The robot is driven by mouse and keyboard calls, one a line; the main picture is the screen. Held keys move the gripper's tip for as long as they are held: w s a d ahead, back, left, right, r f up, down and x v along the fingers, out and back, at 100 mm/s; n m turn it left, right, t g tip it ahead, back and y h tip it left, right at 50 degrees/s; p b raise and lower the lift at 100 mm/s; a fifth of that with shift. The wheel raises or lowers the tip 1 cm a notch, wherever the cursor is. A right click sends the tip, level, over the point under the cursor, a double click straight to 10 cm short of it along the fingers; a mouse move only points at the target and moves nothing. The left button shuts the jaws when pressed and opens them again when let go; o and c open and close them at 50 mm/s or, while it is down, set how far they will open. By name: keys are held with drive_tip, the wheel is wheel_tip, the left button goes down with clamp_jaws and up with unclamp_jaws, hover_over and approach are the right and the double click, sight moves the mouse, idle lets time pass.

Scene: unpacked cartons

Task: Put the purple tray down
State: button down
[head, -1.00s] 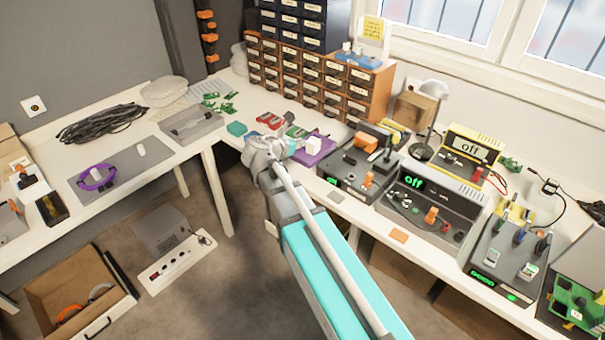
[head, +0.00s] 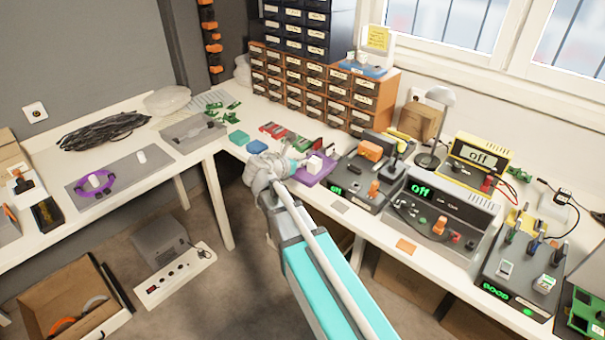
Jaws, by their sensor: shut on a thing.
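The purple tray (head: 326,178) is near the front edge of the right-hand bench, left of a dark device with orange parts. A white block (head: 314,165) sits on the tray. My gripper (head: 298,168) is at the left side of the tray and shut on it. The fingertips are small and partly hidden by my wrist. I cannot tell whether the tray touches the bench top.
Two teal and blue blocks (head: 238,138) and red bins (head: 272,130) lie left of and behind the tray. A dark device (head: 350,182) stands close on its right. Brown drawer cabinets (head: 318,85) stand behind. Little bench is free here.

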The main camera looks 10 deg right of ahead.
drive_tip(key=w+f+b, duration=0.3)
drive_tip(key=w, duration=0.1)
drive_tip(key=w+f+b, duration=0.3)
drive_tip(key=w, duration=0.1)
drive_tip(key=w+f+b, duration=0.2)
drive_tip(key=w+f, duration=0.1)
drive_tip(key=w, duration=0.2)
drive_tip(key=shift+d+b, duration=0.15)
drive_tip(key=shift+b, duration=0.25)
drive_tip(key=shift+w+f+b, duration=0.55)
drive_tip(key=shift+f+b, duration=0.2)
drive_tip(key=shift+s+f+b, duration=0.1)
drive_tip(key=shift+f+b, duration=0.95)
drive_tip(key=shift+f, duration=0.1)
drive_tip(key=c, duration=0.8)
unclamp_jaws()
